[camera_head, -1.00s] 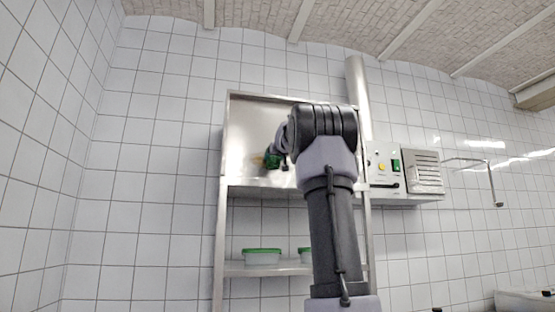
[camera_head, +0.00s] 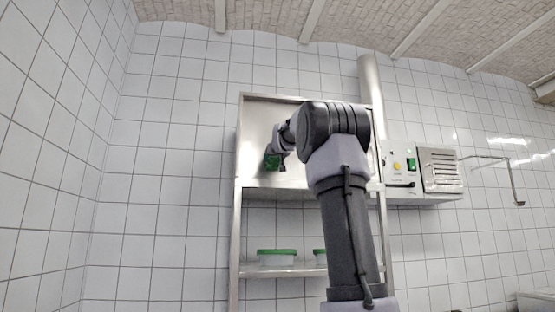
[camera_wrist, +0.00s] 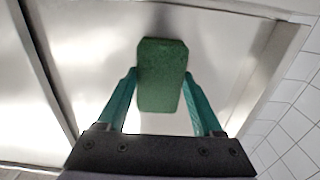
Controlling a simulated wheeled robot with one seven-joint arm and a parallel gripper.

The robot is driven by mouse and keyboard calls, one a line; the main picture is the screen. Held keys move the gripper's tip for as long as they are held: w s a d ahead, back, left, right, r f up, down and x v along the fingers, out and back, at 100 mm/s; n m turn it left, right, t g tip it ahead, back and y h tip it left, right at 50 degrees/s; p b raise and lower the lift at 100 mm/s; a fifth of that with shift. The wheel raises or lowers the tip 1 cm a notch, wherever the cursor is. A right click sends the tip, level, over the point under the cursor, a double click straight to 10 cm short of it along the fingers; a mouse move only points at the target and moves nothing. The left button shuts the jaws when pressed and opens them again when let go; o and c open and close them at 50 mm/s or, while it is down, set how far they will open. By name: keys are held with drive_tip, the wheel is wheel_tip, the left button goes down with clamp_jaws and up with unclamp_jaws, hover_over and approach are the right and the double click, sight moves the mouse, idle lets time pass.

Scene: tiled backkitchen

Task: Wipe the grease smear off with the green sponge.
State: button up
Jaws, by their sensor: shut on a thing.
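The green sponge (camera_wrist: 162,92) is held between the two teal fingers of my gripper (camera_wrist: 160,74) in the wrist view. Its far end is at a brushed metal panel, with a dark shadow beside it; I cannot tell how firmly it touches. In the head view the sponge (camera_head: 272,163) shows small and green against the lower left part of the steel panel (camera_head: 256,125). My arm covers the right part of that panel. I make out no grease smear in either current view; the sponge or my gripper may hide it.
Below the panel, a shelf (camera_head: 262,272) carries clear tubs with green lids (camera_head: 277,252). A control box (camera_head: 398,168) with a green switch and a vented unit (camera_head: 440,170) are on the right. A metal pipe (camera_head: 370,80) rises behind. Tiled wall surrounds the frame.

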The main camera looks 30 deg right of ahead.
sight(289, 162)
drive_tip(key=a, duration=0.1)
drive_tip(key=w+a, duration=0.1)
drive_tip(key=a, duration=0.1)
drive_tip(key=shift+a+f, duration=0.1)
drive_tip(key=shift+a, duration=0.2)
drive_tip(key=shift+s+d, duration=0.2)
drive_tip(key=shift+d, duration=0.35)
drive_tip(key=shift+s+d, duration=0.15)
drive_tip(key=shift+d, duration=0.35)
drive_tip(key=shift+s+d, duration=0.4)
drive_tip(key=shift+d, duration=1.05)
drive_tip(key=shift+s+d, duration=0.35)
drive_tip(key=shift+d, duration=1.1)
drive_tip(key=shift+s+d, duration=0.4)
drive_tip(key=shift+d, duration=1.05)
drive_tip(key=shift+w+a, duration=0.3)
drive_tip(key=shift+a, duration=0.9)
drive_tip(key=shift+w+a, duration=0.3)
drive_tip(key=shift+a, duration=0.9)
drive_tip(key=shift+w+a, duration=0.3)
drive_tip(key=shift+a, duration=0.9)
drive_tip(key=shift+w+a, duration=0.3)
drive_tip(key=shift+a, duration=0.55)
drive_tip(key=shift+w+a, duration=0.3)
drive_tip(key=shift+a, duration=0.5)
